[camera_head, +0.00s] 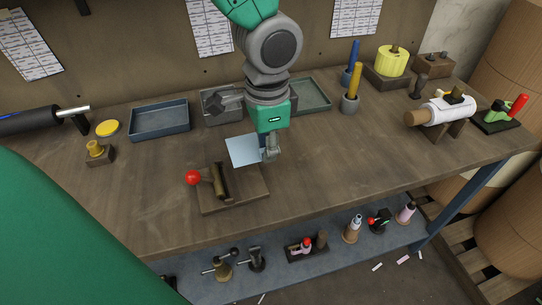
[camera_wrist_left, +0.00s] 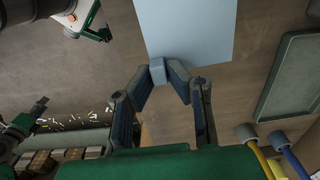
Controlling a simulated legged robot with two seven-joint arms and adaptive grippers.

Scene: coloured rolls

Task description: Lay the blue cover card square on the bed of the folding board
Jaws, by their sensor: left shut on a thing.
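The blue cover card (camera_head: 243,151) is a pale blue sheet in the middle of the bench, behind the folding board. My left gripper (camera_head: 270,149) is shut on the card's right edge in the head view. In the left wrist view the card (camera_wrist_left: 190,28) extends away from the fingertips (camera_wrist_left: 171,74), which meet at its near edge. The folding board (camera_head: 247,197) is a brown wooden base with a dark bar and a red ball knob (camera_head: 193,177) at its left. The card appears above the board's back edge; its height is unclear. My right gripper is not identifiable.
A blue-grey tray (camera_head: 160,121) lies at the back left, and a green-grey tray (camera_head: 312,96) lies behind my left arm. Blue and yellow rods (camera_head: 353,85) stand in holders to the right. Bare bench lies right of the board.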

